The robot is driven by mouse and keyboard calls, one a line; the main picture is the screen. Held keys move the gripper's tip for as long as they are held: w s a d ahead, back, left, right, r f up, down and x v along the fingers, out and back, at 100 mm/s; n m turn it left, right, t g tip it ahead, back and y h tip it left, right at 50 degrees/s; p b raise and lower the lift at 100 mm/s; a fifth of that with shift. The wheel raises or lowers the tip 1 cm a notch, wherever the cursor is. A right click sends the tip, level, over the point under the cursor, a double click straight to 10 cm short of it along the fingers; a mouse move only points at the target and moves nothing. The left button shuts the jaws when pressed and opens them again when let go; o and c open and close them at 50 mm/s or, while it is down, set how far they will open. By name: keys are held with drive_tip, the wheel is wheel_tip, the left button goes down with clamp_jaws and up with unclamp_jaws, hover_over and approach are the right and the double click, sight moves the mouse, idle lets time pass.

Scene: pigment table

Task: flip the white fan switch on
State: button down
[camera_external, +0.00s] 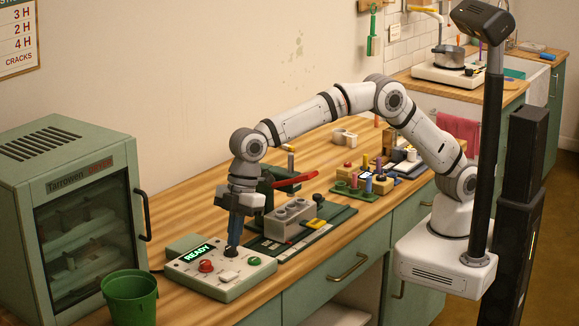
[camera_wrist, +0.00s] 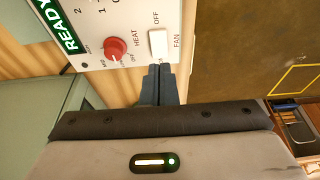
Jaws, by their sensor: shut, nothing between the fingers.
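The white fan switch (camera_wrist: 158,43) is a rocker on a pale control panel (camera_wrist: 98,14), beside the label FAN. OFF is printed at its upper end in the wrist view. My gripper (camera_wrist: 158,70) is shut and empty, its dark fingertips at the switch's lower end, partly covering the lettering there. I cannot tell whether they touch the switch or which way it is tipped. In the external view my gripper (camera_external: 232,252) points straight down over the panel (camera_external: 185,277).
A red HEAT knob (camera_wrist: 115,48) sits left of the switch, near the green READY display (camera_wrist: 57,24). A green cabinet (camera_external: 88,215) and green bucket (camera_external: 130,298) stand left of the panel. A grey block (camera_external: 290,218) on a dark mat stands right of my gripper.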

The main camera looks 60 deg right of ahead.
sight(225, 276)
drive_tip(key=v, duration=0.7)
drive_tip(key=shift+d, duration=0.3)
drive_tip(key=shift+f, duration=0.1)
drive_tip(key=shift+a+r+y+b, duration=0.1)
drive_tip(key=shift+a+y+b, duration=0.1)
drive_tip(key=shift+a+b, duration=0.35)
drive_tip(key=shift+a+r+y+b, duration=0.15)
drive_tip(key=shift+a+y+b, duration=0.05)
drive_tip(key=shift+b, duration=0.5)
drive_tip(key=x, duration=1.4)
drive_tip(key=shift+d+f, duration=0.15)
drive_tip(key=shift+d, duration=0.25)
